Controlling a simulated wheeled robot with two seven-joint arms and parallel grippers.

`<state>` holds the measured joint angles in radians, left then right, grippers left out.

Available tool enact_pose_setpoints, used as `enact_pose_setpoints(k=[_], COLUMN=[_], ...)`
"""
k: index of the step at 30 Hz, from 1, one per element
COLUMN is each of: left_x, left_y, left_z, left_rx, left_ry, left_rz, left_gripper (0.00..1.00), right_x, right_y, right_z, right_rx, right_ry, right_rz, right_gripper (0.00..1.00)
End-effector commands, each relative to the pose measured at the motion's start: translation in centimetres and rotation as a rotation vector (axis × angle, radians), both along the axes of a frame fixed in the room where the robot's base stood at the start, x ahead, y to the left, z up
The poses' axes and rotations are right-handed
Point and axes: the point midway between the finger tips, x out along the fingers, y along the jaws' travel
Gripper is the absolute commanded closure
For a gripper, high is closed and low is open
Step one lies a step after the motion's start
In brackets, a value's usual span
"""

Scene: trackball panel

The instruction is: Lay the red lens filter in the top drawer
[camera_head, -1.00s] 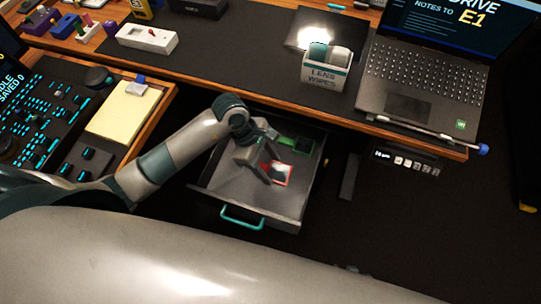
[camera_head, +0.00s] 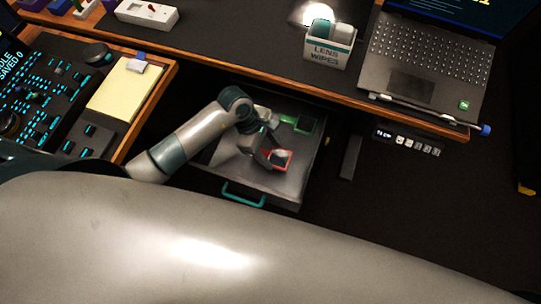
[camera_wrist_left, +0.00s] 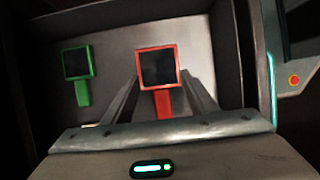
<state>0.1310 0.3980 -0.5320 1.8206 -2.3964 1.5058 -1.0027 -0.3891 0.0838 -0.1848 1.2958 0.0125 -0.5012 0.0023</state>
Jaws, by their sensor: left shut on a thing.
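The red lens filter (camera_head: 279,160) is a dark square in a red frame with a red handle. It also shows in the left wrist view (camera_wrist_left: 157,67), its handle between my fingers. My left gripper (camera_head: 269,158) is shut on that handle, pointing down within the outline of the open drawer (camera_head: 290,189). I cannot tell whether the filter touches the drawer floor. The drawer has a teal handle (camera_head: 244,195) and hangs below the desk. My right gripper is not in view.
A green-framed filter (camera_wrist_left: 76,63) lies in the drawer, left of the red one in the wrist view. The desk edge (camera_head: 290,91) overhangs the drawer's back. A lens wipes box (camera_head: 327,48) and a laptop (camera_head: 420,60) stand on the desk.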

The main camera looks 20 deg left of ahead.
Motion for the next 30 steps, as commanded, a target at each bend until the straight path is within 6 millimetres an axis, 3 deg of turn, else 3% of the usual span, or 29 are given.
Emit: enact_pose_setpoints(k=[12, 25, 26, 27, 30], left_x=[-0.1, 0.0, 0.0, 0.0, 0.0], left_y=[0.0, 0.0, 0.0, 0.0, 0.0], left_z=[-4.0, -4.4, -4.4, -4.3, -4.3], left_rx=[0.001, 0.001, 0.001, 0.001, 0.001], left_ry=[0.001, 0.0, 0.001, 0.001, 0.001], left_rz=[0.001, 0.0, 0.0, 0.0, 0.0], left_gripper=[0.7, 0.7, 0.43, 0.33, 0.29], right_x=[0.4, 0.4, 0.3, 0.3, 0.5], right_y=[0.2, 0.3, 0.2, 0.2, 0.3], right_z=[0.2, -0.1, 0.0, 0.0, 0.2], right_rx=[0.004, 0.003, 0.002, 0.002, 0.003], right_ry=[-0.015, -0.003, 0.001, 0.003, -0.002], right_rz=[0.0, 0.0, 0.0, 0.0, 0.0], right_gripper=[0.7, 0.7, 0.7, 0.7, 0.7])
